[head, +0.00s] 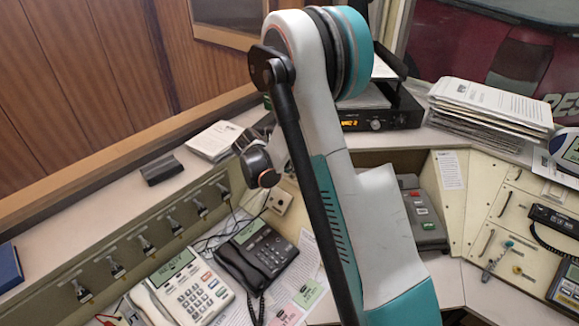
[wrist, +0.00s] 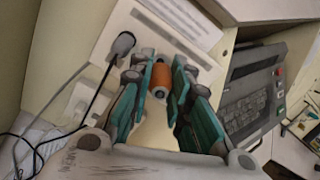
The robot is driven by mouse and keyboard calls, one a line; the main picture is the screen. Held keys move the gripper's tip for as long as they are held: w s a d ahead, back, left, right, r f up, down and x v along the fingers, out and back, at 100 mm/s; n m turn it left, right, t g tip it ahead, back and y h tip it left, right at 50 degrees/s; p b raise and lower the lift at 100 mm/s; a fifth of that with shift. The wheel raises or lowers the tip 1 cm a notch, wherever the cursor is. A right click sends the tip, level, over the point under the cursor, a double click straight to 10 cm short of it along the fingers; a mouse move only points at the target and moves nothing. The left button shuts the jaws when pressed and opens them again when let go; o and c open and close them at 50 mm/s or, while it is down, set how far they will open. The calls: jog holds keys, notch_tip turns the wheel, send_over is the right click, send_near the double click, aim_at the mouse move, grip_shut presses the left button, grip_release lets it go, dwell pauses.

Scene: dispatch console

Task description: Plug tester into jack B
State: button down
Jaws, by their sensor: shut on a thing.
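In the wrist view my gripper (wrist: 165,82) has its teal fingers closed on the tester, an orange cylinder (wrist: 162,74) with a grey near end. The tester points away from the camera toward a pale jack plate (wrist: 103,50). A black plug (wrist: 123,43) with a cable sits in the plate, left of the tester. The tester's far end is hidden, so I cannot tell whether it touches the plate. I cannot make out jack B; it may be behind the tester or fingers. In the head view my arm hides the fingers and tester.
A black desk phone (head: 258,255) and a white phone (head: 182,292) stand on the left desk, with loose cables around them. A grey box with coloured buttons (head: 420,213) is right of my arm; it also shows in the wrist view (wrist: 255,90). Papers (head: 490,105) are stacked behind.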

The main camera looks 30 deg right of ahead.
jog(key=shift+b+x, duration=1)
jog(key=shift+b, duration=0.55)
dwell(2.4)
jog(key=c, duration=1.4)
grip_release()
jog(key=o, duration=0.3)
jog(key=shift+o, duration=0.5)
jog(key=shift+a+r, duration=0.1)
jog(key=shift+p+v, duration=0.45)
jog(key=shift+v, duration=0.55)
jog(key=shift+p+v, duration=0.75)
jog(key=shift+v, duration=1.6)
